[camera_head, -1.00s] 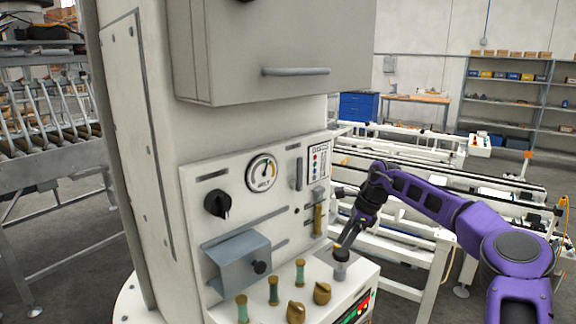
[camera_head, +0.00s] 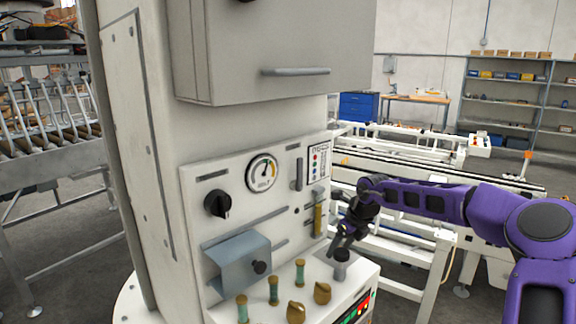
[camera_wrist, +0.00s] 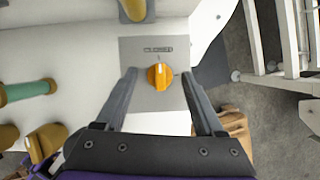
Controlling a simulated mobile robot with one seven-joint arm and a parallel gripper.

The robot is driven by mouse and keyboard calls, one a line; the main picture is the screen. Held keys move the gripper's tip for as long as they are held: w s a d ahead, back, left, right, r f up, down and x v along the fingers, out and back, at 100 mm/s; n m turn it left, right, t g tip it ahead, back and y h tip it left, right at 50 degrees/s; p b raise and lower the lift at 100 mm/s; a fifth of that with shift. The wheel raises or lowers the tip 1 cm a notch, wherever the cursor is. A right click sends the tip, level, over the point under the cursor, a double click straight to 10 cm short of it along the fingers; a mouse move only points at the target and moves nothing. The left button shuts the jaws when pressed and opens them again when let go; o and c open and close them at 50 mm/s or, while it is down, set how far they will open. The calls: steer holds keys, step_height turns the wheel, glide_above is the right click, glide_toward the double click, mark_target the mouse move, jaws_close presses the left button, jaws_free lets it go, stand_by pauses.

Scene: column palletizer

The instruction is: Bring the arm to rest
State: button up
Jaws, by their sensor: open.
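My purple and black arm reaches in from the right in the head view. My gripper (camera_head: 334,248) is above the sloped ledge of the white machine column (camera_head: 130,180), near a grey cylindrical fitting with a dark top (camera_head: 341,262). In the wrist view my gripper (camera_wrist: 159,76) has its two fingers wide apart and nothing held. An orange knob (camera_wrist: 160,76) on a grey plate (camera_wrist: 150,50) shows between the fingers, clear of both. A label above the knob appears to read "CLOSED". Whether the fingers are level with the knob I cannot tell.
The ledge carries several green and brass posts (camera_head: 273,291) and brass knobs (camera_head: 322,293). Its panel has a gauge (camera_head: 262,173), a black knob (camera_head: 218,203) and a grey-blue box (camera_head: 237,261). White conveyor frames (camera_head: 420,235) stand close behind my arm.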

steer(key=m, duration=0.2)
steer(key=m+h, duration=0.1)
steer(key=m, duration=0.1)
steer(key=shift+s+a+t+h, duration=0.1)
steer(key=shift+a+t+h, duration=0.1)
steer(key=shift+t+h, duration=0.15)
steer(key=shift+a+m+h, duration=0.15)
steer(key=shift+m+h, duration=0.6)
steer(key=shift+m, duration=1.65)
